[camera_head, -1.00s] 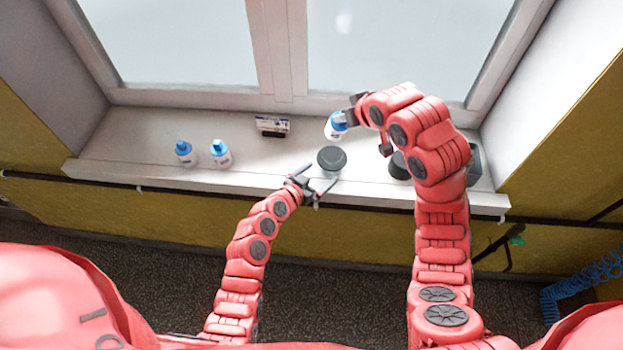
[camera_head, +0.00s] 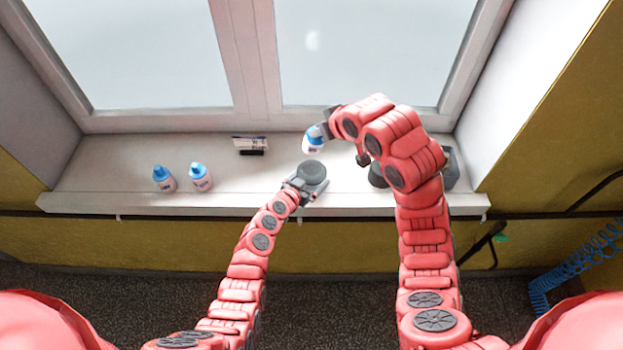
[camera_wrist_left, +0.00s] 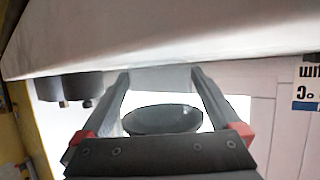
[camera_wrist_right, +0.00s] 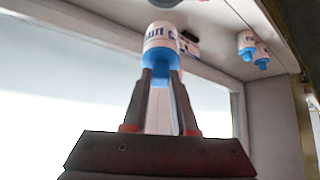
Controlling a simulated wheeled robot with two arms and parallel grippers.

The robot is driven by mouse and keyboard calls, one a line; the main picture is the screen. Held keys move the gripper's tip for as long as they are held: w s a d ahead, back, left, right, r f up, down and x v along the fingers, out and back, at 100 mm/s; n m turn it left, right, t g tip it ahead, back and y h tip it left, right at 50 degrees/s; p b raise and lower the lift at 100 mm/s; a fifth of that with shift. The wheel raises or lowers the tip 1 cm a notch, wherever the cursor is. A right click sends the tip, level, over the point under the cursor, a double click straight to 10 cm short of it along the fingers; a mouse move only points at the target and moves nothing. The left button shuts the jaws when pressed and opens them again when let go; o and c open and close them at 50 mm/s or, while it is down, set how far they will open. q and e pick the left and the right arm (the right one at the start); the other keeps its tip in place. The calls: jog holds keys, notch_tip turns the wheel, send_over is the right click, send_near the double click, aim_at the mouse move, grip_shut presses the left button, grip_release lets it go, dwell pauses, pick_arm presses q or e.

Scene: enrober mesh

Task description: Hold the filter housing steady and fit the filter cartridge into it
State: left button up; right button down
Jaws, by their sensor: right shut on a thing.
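The filter housing (camera_head: 312,172) is a round dark-topped cup on the white sill. The left wrist view shows the housing (camera_wrist_left: 163,120) upside down. My left gripper (camera_head: 297,190) is open, its fingers on either side of the housing; I cannot tell whether they touch it. My right gripper (camera_wrist_right: 160,75) is shut on the blue end of the filter cartridge (camera_wrist_right: 160,40), which has a white printed body. In the head view the cartridge (camera_head: 312,146) is just behind the housing and apart from it, partly hidden by the gripper.
Two similar white and blue bottles (camera_head: 164,178) (camera_head: 200,176) stand on the sill (camera_head: 100,198) at the left. A labelled box (camera_head: 249,146) sits at the back. Dark objects (camera_head: 450,168) stand beside my right arm. The window is behind.

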aim_at(314, 148)
pick_arm(q)
jog(key=c, duration=1.1)
pick_arm(e)
jog(key=shift+w+f, duration=0.1)
jog(key=shift+w, duration=0.55)
jog(key=shift+w+a+n+g, duration=0.1)
jog(key=shift+w+n+g, duration=0.4)
jog(key=shift+w+g, duration=0.4)
jog(key=shift+w+a+r+n+g, duration=0.1)
jog(key=shift+w+r+n+g, duration=0.15)
jog(key=shift+w+n+g, duration=0.1)
jog(key=shift+a+g+h, duration=0.2)
jog(key=shift+g+h, duration=0.05)
jog(key=shift+h, duration=0.05)
jog(key=shift+s+a+r+n+g, duration=0.15)
jog(key=shift+a+r+n+g, duration=0.15)
jog(key=shift+a+n+g, duration=0.2)
jog(key=shift+f, duration=5.5)
